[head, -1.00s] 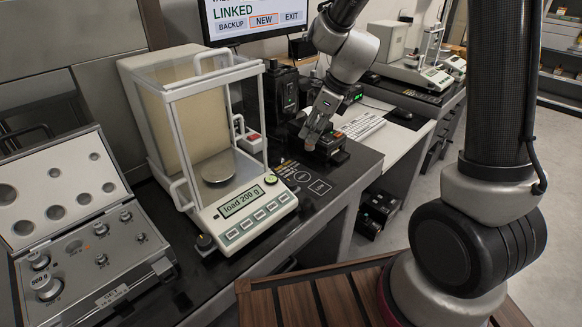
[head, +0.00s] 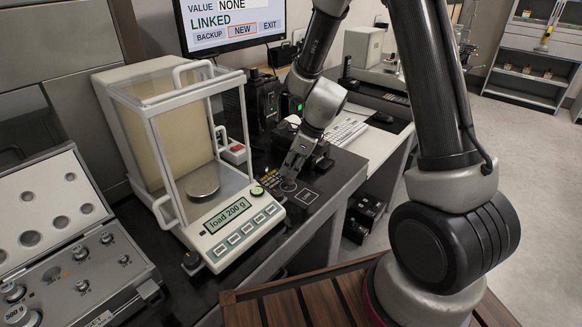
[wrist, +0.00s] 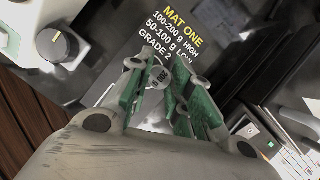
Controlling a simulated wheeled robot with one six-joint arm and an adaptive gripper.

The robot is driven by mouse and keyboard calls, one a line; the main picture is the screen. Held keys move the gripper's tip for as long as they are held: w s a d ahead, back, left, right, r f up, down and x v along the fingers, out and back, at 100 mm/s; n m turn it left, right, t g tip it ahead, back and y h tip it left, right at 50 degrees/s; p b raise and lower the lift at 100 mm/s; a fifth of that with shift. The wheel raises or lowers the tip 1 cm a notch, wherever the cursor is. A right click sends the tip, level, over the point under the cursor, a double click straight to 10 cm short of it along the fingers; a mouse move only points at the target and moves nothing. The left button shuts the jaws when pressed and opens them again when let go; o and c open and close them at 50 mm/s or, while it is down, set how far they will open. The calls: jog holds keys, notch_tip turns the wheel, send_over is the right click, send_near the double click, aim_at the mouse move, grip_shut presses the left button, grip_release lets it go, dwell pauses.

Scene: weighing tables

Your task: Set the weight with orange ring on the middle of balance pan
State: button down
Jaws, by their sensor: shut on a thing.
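My gripper (head: 291,174) is low over the dark table, just right of the balance. The wrist view shows its green-padded fingers (wrist: 160,92) closed around a small metal weight (wrist: 156,75) with "200 g" on its top. No orange ring can be made out on it; the fingers hide its sides. The balance (head: 226,229) has a glass-sided housing and a display reading "load 200 g". Its round metal pan (head: 203,182) is empty inside the housing. The weight is outside the housing, above or on the printed mat (wrist: 172,45); contact cannot be told.
An open weight case (head: 75,262) with several weights stands at the left. A small device with a red button (head: 234,153) and dark boxes (head: 262,100) stand behind. The monitor (head: 233,27) reads "LINKED". A keyboard (head: 345,133) lies farther right.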

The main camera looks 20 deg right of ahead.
jog(key=shift+f, duration=0.1)
jog(key=c, duration=1.3)
grip_release()
jog(key=s+d+r+n, duration=0.3)
jog(key=s+r+n, duration=0.1)
jog(key=r, duration=0.3)
jog(key=s+d+r+n+h, duration=0.1)
jog(key=s+d+r+n, duration=0.25)
jog(key=r, duration=0.35)
jog(key=s+d+r+n, duration=0.3)
jog(key=s+r, duration=0.1)
jog(key=r, duration=0.3)
jog(key=s+d+r+n+t+h, duration=0.1)
jog(key=s+d+r+n, duration=0.1)
jog(key=s+n, duration=0.4)
jog(key=s+d+r+n+h, duration=0.2)
jog(key=s+d+n, duration=0.2)
jog(key=s+n, duration=0.3)
jog(key=shift+s+d+r+t, duration=0.35)
jog(key=shift+d+r+t, duration=0.05)
jog(key=shift+o, duration=0.2)
jog(key=shift+n, duration=0.25)
